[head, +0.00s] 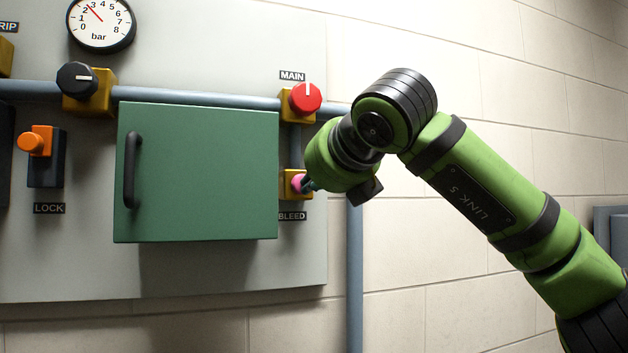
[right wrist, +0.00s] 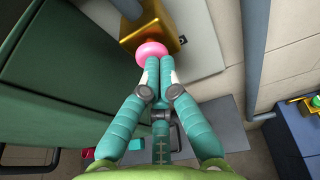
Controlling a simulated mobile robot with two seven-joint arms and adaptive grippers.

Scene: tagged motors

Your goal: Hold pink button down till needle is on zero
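The pink button (head: 297,183) sits on a yellow block above the BLEED label. It also shows in the right wrist view (right wrist: 152,51). My right gripper (head: 309,185) is at the button from the right. In the right wrist view its two teal fingers (right wrist: 159,68) are together with nothing between them, and their tips appear to touch the button's face. How far the button is pressed I cannot tell. The round white bar gauge (head: 108,31) is at top left; its red needle points between 2 and 3. My left gripper is not in view.
A green cabinet (head: 200,170) with a black handle stands out just left of the button. A red MAIN knob (head: 305,98) is above it. A black knob (head: 77,78) and an orange LOCK lever (head: 40,140) are further left. A vertical pipe (head: 355,270) runs below my wrist.

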